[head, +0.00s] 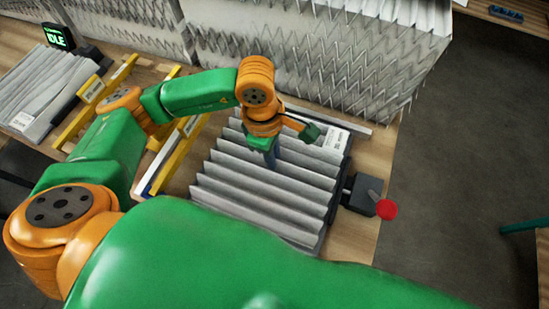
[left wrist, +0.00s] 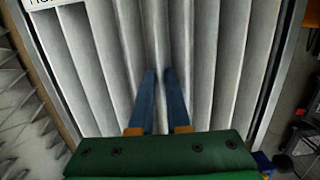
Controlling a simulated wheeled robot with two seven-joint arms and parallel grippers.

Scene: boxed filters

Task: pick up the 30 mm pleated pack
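A grey-white pleated pack (head: 262,193) with a white label at its far corner lies in a dark-edged holder on the wooden bench. I cannot read its thickness. My left gripper (head: 271,160) points down at the pack's far half, its blue fingers at the pleats. In the left wrist view the pleats (left wrist: 92,70) fill most of the picture. The two fingertips (left wrist: 160,73) are close together with a narrow gap over a pleat. I cannot tell whether they press on it. My right gripper is not in view.
A red knob (head: 386,209) on a dark block sits right of the pack. Yellow-edged rails (head: 178,150) stand to its left. Tall pleated packs (head: 330,60) stand behind. Another pleated stack (head: 40,88) and a display reading IDLE (head: 57,37) are at far left.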

